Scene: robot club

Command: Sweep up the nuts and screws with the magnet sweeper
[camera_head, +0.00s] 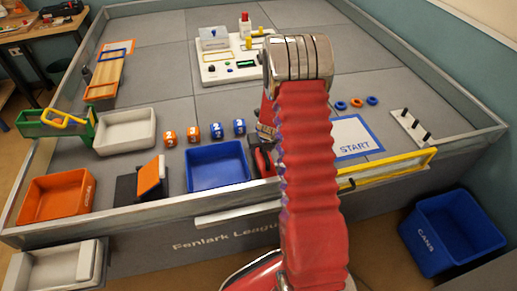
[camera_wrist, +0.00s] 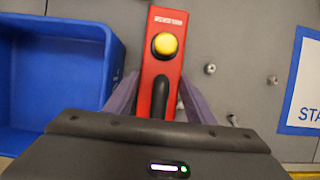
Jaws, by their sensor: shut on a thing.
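The magnet sweeper (camera_wrist: 155,92) is a red bar with a yellow knob (camera_wrist: 165,44), a dark handle and a white label at its far end. My gripper (camera_wrist: 160,88) is shut on it, with one purple finger at each side. In the wrist view a few small grey nuts or screws lie on the grey floor right of the sweeper: one upper left (camera_wrist: 210,69), one to the right (camera_wrist: 272,80), one lower (camera_wrist: 232,119). In the head view my red arm hides most of the gripper; part of the sweeper (camera_head: 261,158) shows beside it.
A blue tray (camera_head: 217,184) stands just left of the sweeper. The blue-edged START sheet (camera_head: 353,143) lies to the right, before a yellow rail (camera_head: 400,168). Numbered cubes (camera_head: 217,131) stand behind the tray. A button panel (camera_head: 227,72) is further back.

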